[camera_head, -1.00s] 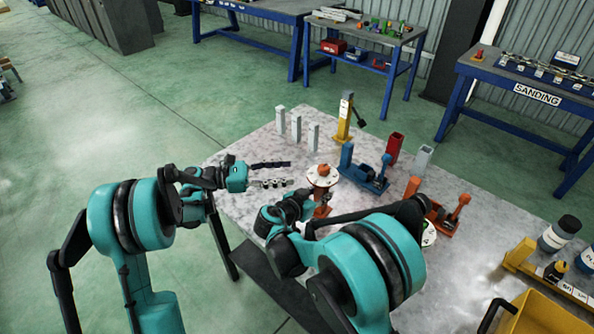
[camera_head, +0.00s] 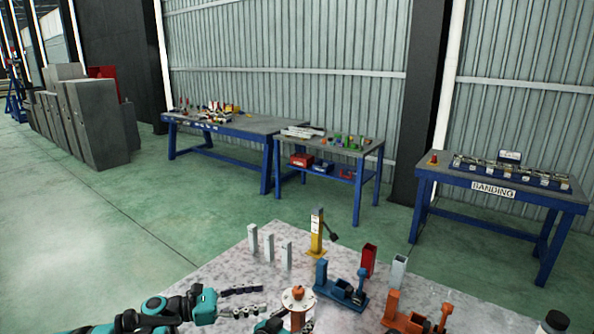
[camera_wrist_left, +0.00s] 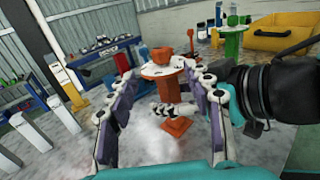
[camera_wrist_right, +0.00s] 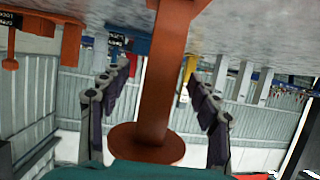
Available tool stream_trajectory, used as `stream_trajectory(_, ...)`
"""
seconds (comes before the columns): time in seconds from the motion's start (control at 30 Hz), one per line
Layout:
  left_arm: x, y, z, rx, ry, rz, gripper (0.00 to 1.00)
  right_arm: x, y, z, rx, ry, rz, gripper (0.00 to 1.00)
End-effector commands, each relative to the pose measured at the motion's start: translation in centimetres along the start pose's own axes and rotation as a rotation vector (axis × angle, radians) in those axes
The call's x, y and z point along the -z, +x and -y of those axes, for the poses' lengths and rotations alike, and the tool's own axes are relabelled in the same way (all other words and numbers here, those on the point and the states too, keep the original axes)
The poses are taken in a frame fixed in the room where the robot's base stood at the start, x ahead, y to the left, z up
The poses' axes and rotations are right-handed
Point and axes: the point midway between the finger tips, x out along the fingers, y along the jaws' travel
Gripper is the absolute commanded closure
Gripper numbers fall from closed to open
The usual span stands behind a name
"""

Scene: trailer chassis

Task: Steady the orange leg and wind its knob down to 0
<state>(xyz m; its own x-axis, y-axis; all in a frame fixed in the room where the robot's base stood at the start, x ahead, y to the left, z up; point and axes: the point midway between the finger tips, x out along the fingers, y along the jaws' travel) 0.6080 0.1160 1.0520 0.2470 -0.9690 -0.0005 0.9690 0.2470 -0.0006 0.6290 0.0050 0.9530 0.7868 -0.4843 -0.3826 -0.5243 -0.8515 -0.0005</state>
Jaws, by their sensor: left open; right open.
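The orange leg (camera_head: 298,320) has a pale round plate (camera_head: 298,298) on top with an orange knob (camera_head: 298,290) at its centre; it stands upright on the table. My left gripper (camera_head: 262,300) is open, left of the plate. In the left wrist view its fingers (camera_wrist_left: 160,75) spread to either side of the plate and knob (camera_wrist_left: 161,54), with no clear contact. My right gripper (camera_head: 283,318) is low, beside the post. In the right wrist view its open fingers (camera_wrist_right: 158,78) flank the orange post (camera_wrist_right: 168,60); whether they touch is unclear. The dial reading is not legible.
Behind the leg stand several grey posts (camera_head: 269,245), a yellow post (camera_head: 317,232), a blue bracket (camera_head: 335,290) and a red tube (camera_head: 368,260). An orange bracket (camera_head: 405,318) stands to the right. A green leg (camera_wrist_left: 232,40) shows in the left wrist view.

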Motion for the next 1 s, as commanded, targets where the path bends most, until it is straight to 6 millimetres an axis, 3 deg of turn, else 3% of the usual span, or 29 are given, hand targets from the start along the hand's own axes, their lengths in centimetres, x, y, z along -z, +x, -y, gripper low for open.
stream_trajectory(0.6,-1.2,0.0,0.0,0.0,0.0,0.0,0.49,0.1,-6.5,0.0,0.0,-0.001,0.0,0.38)
stream_trajectory(0.93,-1.2,0.0,0.0,0.0,0.0,0.0,0.49,0.0,-7.1,-0.1,-0.001,0.0,0.0,0.38)
stream_trajectory(0.97,-1.2,0.0,0.0,0.0,0.0,0.0,0.49,0.0,-7.1,-0.1,-0.001,0.0,0.0,0.35)
stream_trajectory(1.0,-1.2,0.0,0.0,0.0,0.0,0.0,0.49,0.0,-7.1,-0.1,-0.001,0.0,0.0,0.25)
